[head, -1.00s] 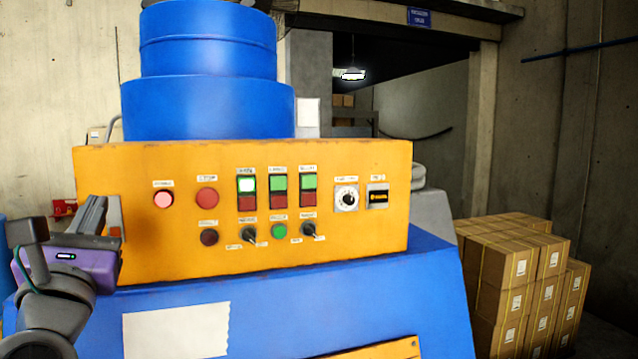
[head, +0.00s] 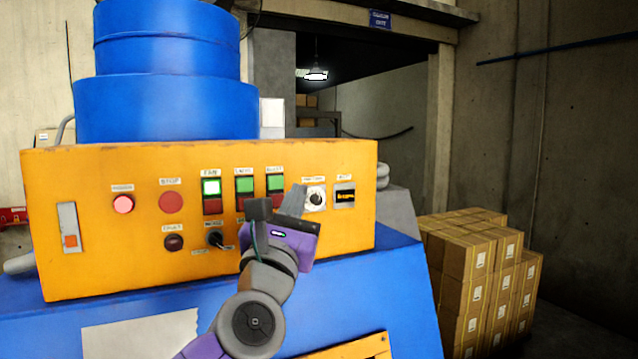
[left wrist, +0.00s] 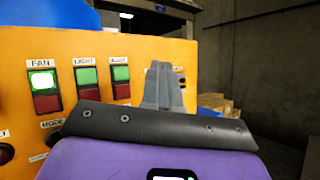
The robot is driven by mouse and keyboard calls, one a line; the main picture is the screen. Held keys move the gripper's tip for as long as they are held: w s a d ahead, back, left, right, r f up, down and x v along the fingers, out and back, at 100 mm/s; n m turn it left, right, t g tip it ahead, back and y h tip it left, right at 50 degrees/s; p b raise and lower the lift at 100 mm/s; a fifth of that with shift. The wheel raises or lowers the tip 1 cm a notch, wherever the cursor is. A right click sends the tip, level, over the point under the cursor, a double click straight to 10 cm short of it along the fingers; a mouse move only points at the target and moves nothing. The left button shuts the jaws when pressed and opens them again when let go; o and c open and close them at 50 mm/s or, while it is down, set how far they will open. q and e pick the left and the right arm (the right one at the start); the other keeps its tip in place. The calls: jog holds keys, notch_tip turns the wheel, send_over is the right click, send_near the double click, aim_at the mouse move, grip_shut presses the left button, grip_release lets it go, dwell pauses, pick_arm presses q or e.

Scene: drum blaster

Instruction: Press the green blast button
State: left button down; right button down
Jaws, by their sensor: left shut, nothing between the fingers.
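The green blast button (head: 275,183) is the upper half of the third green-and-red switch on the orange control panel (head: 110,265). It is unlit. In the left wrist view the green button (left wrist: 120,73) shows left of the fingers, under a small label that I can barely read. My left gripper (head: 297,190) is in front of the panel, just right of and slightly below the button. Its fingers (left wrist: 163,85) are shut and empty, pointing toward the panel. I cannot tell the gap between fingertips and panel. My right gripper is not in view.
The fan switch (head: 211,188) has a lit green half. The light switch (head: 244,185) is beside it. A dial (head: 315,197) and small display (head: 345,196) lie to the right. My left arm hides part of the lower row. Cartons (head: 470,260) stand on the right.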

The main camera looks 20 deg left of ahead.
aim_at(278, 189)
pick_arm(q)
jog(key=shift+a, duration=0.1)
dwell(0.3)
jog(key=w+a+b, duration=0.1)
jog(key=w+a, duration=0.5)
jog(key=shift+a, duration=0.25)
jog(key=shift+a, duration=0.1)
dwell(2.1)
jog(key=shift+w+a, duration=0.2)
jog(key=shift+a, duration=0.05)
